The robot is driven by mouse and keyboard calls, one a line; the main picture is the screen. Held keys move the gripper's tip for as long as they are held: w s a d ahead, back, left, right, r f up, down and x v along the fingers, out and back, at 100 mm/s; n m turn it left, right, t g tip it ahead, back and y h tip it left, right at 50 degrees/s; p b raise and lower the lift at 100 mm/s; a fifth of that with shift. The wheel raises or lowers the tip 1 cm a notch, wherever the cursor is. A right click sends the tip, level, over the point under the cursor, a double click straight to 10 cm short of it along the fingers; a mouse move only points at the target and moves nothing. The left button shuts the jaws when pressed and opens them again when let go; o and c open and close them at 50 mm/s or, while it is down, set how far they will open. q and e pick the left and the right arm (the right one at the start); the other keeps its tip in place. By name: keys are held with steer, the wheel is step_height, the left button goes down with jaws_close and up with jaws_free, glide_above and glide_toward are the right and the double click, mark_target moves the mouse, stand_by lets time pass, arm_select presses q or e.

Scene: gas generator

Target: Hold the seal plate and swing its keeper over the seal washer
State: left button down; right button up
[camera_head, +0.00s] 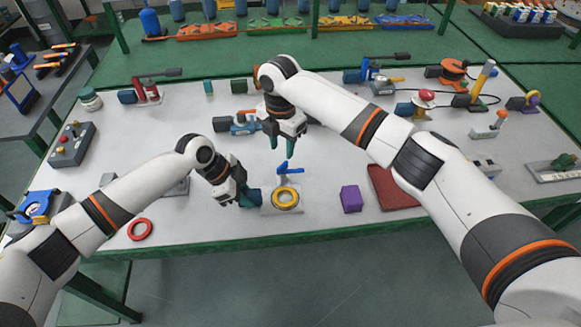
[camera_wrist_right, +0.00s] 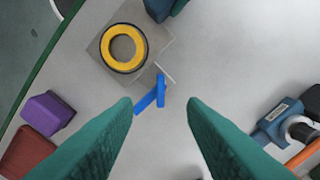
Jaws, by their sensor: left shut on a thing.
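The seal plate (camera_head: 267,209) is a small grey square plate near the table's front edge; it also shows in the right wrist view (camera_wrist_right: 160,40). The yellow seal washer (camera_head: 276,198) lies flat on it, in a dark round seat. The blue keeper (camera_head: 291,170) is at the plate's far edge, turned away from the washer; the right wrist view shows it clear of the ring (camera_wrist_right: 147,102). My left gripper (camera_head: 251,198) is shut at the plate's left side. Its exact grip is partly hidden. My right gripper (camera_head: 281,149) is open and empty, pointing down above and beyond the keeper.
A purple block (camera_head: 351,199) and a dark red mat (camera_head: 388,190) lie to the right of the plate. A red ring (camera_head: 140,230) lies to the left. A blue and grey device (camera_head: 243,124) stands behind my right gripper. The table around the plate is mostly clear.

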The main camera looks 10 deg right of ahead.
mark_target(282, 165)
steer(key=shift+f, duration=3.6)
jaws_close()
